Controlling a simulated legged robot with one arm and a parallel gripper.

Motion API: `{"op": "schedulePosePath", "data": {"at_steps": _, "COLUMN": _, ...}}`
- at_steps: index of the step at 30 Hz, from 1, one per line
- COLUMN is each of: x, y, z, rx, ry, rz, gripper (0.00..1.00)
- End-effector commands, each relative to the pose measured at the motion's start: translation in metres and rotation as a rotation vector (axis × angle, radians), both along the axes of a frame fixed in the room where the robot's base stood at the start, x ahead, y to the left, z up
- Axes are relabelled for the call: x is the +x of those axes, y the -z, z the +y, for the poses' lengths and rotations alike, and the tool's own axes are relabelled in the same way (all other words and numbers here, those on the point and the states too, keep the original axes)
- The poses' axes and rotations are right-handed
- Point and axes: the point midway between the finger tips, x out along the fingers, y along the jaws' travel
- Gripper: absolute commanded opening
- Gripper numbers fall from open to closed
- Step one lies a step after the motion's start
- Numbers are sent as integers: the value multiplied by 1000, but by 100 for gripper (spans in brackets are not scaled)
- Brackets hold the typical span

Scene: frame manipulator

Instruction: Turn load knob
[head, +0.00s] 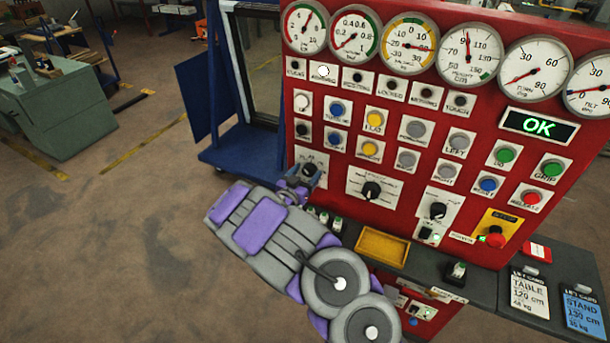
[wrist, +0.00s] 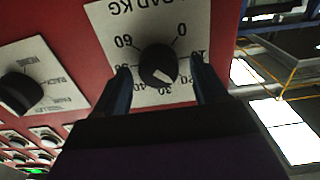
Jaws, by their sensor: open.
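The load knob (wrist: 157,62) is a round black knob on a white plate (wrist: 112,18) marked LOAD KG, upside down in the wrist view. Its white mark points down and right, near the 20 to 30 numbers. My gripper (wrist: 161,72) is open, with one dark finger on each side of the knob. Whether the fingers touch it I cannot tell.
Another black knob (wrist: 21,92) sits to the left in the wrist view. Buttons and gauges fill the panel above my gripper in the head view. A yellow tray (head: 382,247) and a grey shelf (head: 480,288) lie below. Open floor is at the left.

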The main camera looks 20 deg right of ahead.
Motion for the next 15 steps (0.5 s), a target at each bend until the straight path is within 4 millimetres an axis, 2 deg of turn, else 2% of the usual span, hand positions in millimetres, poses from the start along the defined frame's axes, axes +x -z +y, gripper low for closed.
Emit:
{"op": "schedulePosePath", "data": {"at_steps": 2, "x": 0, "y": 0, "z": 0, "rx": 0, "ry": 0, "rz": 0, "gripper": 70}}
{"op": "schedulePosePath", "data": {"at_steps": 15, "x": 0, "y": 0, "z": 0, "rx": 0, "ry": -1, "rz": 0, "gripper": 28}}
